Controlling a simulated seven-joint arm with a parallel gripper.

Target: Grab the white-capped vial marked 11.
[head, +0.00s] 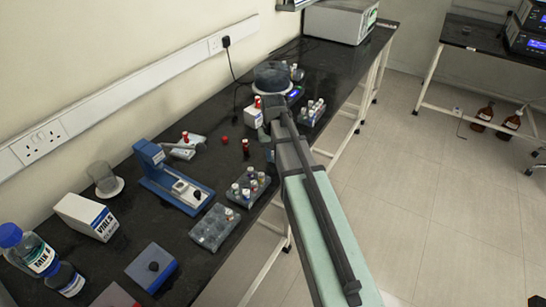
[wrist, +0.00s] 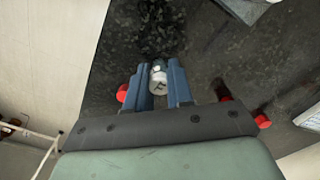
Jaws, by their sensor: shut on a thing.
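In the wrist view my gripper (wrist: 159,88) is shut on a vial with a white-grey cap (wrist: 158,76). The cap sits between the two blue-grey fingers. Dark marks show on it, but I cannot read the number. The vial's lower part is hidden. In the head view my arm reaches over the bench, and I cannot make out the held vial there. Another rack with vials (head: 303,121) stands farther back, right of my arm's end. Their numbers are too small to read.
Red-capped things flank my fingers in the wrist view, one at left (wrist: 122,94) and one at right (wrist: 263,121). On the bench (head: 160,245) stand a mostly empty rack (head: 214,228), a blue device (head: 165,178), a white box (head: 87,216) and blue-capped bottles (head: 28,250).

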